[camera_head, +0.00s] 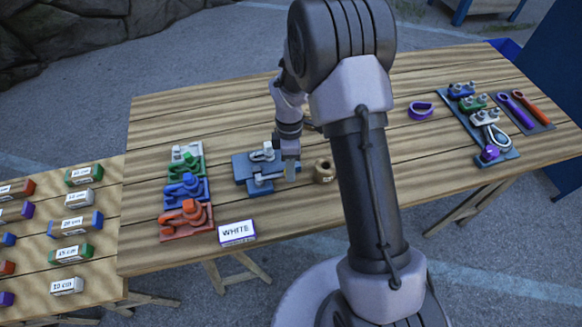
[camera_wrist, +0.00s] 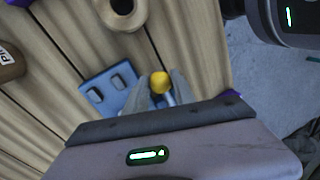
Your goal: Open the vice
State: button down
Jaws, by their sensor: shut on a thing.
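The vice (camera_head: 254,178) is a blue block with grey jaws on the wooden table, left of my arm in the head view. In the wrist view its blue body (camera_wrist: 97,88) shows two grey jaw blocks standing apart with a gap between them. A yellow knob (camera_wrist: 160,82) sits at the near end of the vice. My gripper (camera_wrist: 163,95) is shut on the vice handle at this knob, one finger on each side. In the head view my gripper (camera_head: 291,170) points down at the vice's right end. The rest of the handle is hidden by the fingers.
A brown roll (camera_head: 324,170) stands just right of the vice. A WHITE sign (camera_head: 236,231) lies in front. Coloured clamps (camera_head: 183,188) stand in a row at left. A purple ring (camera_head: 420,110) and a tool board (camera_head: 498,148) lie at right.

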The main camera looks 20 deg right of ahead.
jog(key=shift+w, duration=0.15)
dwell(0.4)
jog(key=c, duration=1.1)
grip_release()
jog(key=shift+o, duration=0.2)
jog(key=shift+r, duration=0.1)
jog(key=w+r+p, duration=0.3)
jog(key=r+p, duration=0.2)
jog(key=r, duration=1.2)
jog(key=shift+w+d, duration=0.15)
jog(key=shift+d, duration=0.15)
